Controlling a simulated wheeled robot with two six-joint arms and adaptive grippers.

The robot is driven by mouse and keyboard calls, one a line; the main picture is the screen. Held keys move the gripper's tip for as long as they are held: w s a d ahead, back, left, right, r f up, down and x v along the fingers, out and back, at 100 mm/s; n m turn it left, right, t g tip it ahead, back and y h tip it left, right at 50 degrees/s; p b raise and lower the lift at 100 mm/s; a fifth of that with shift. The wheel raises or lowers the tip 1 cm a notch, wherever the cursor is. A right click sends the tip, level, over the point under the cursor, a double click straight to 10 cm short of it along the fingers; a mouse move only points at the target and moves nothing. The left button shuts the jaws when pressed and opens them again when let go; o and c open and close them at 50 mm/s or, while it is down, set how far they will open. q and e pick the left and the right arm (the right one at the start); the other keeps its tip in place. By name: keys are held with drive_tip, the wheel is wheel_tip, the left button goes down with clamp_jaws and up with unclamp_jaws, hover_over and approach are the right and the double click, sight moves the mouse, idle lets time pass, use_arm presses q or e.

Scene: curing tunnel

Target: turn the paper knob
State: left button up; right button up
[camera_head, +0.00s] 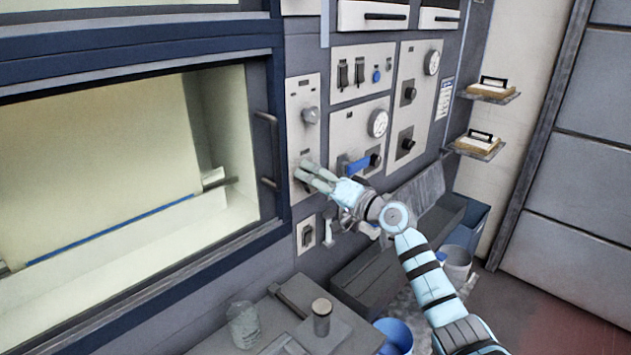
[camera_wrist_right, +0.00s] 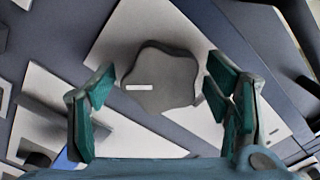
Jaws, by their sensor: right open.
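A grey lobed knob (camera_wrist_right: 162,80) with a white mark on its face sits on a pale panel in the right wrist view. It appears between the two fingers of my right gripper (camera_wrist_right: 160,100), which is open with green inner pads. I see no clear contact between the pads and the knob. In the head view my right gripper (camera_head: 312,178) reaches the lower part of a narrow pale panel (camera_head: 296,130), and its fingers largely hide the knob there. Another rounded grey knob (camera_head: 311,115) is higher on this panel. I cannot read any labels. My left gripper is not in view.
A panel with a dial (camera_head: 378,123) and a blue-handled lever (camera_head: 356,166) is right of the gripper. A dark door handle (camera_head: 267,145) is to its left. Below are a bench with a jar (camera_head: 243,325) and a cylinder (camera_head: 321,317), and a dark trough (camera_head: 372,278).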

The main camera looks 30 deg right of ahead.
drive_tip(key=v, duration=1.2)
drive_tip(key=shift+w, duration=0.1)
